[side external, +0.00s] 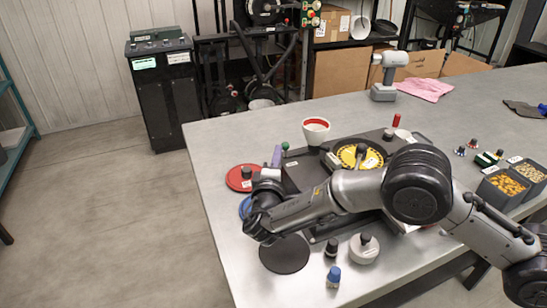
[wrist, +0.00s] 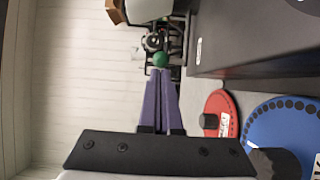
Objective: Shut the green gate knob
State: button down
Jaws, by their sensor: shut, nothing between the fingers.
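The green gate knob (side external: 285,145) shows as a small green ball at the left back edge of the dark seed meter body (side external: 302,170). In the wrist view, the green knob (wrist: 160,59) sits just beyond my fingertips. My gripper (side external: 277,152) has purple fingers, which also show in the wrist view (wrist: 160,75). The fingers are shut with nothing between them. I cannot tell whether the tips touch the knob. The gate itself and the knob's mount are hidden. My arm covers the front of the meter.
A red disc (side external: 236,184) and a blue disc (wrist: 280,122) lie beside the meter.

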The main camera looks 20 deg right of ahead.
jog(key=shift+d, duration=1.5)
jog(key=w+a+v, duration=0.1)
jog(key=a+v, duration=0.1)
jog(key=v, duration=1.1)
jog(key=shift+w+a, duration=0.2)
jog(key=shift+a, duration=0.15)
